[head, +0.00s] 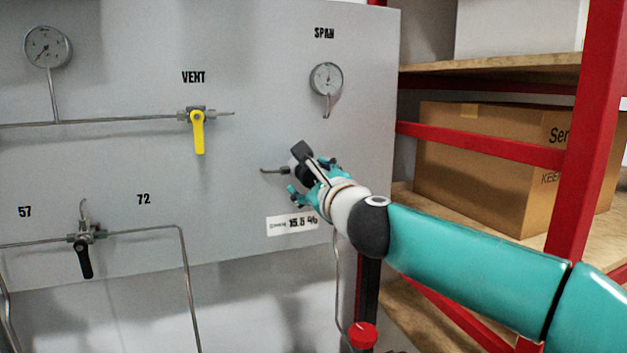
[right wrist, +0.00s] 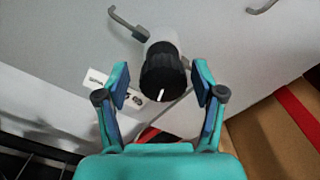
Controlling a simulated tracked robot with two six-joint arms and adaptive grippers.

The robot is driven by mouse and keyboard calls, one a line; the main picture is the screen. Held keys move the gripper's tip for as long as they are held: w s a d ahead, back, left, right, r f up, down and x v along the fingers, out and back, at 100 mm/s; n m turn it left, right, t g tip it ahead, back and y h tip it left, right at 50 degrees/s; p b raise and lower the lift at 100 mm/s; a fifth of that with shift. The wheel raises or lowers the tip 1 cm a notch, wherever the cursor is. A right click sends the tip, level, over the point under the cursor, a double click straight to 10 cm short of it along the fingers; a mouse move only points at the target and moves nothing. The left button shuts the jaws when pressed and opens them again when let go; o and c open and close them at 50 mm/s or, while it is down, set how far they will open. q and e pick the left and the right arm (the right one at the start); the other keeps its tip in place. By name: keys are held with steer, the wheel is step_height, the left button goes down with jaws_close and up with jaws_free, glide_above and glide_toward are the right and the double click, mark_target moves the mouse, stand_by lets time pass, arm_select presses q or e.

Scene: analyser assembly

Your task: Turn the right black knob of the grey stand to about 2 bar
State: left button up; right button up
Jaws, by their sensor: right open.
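The right black knob (right wrist: 163,72) shows in the right wrist view, ribbed, with a white pointer line, on a pale round body fixed to the grey panel (head: 250,90). My right gripper (right wrist: 161,84) is open, with one finger on each side of the knob. Small gaps seem to show between the pads and the knob; contact is not clear. In the head view my right gripper (head: 309,180) is at the panel and mostly hides the knob. A round gauge (head: 326,79) under "SPAN" is above it; its reading is too small to tell. My left gripper is not in view.
A yellow VENT valve handle (head: 198,132) and a second gauge (head: 47,47) are left on the panel. A black-handled valve (head: 84,258) is lower left. Thin pipes run across the panel. A red-framed shelf (head: 590,130) with a cardboard box (head: 480,165) stands at the right.

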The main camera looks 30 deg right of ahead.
steer(key=shift+s+r, duration=0.1)
steer(key=shift+s, duration=0.05)
steer(key=shift+s, duration=0.25)
steer(key=v, duration=1.1)
steer(key=shift+a, duration=0.2)
steer(key=shift+s, duration=0.1)
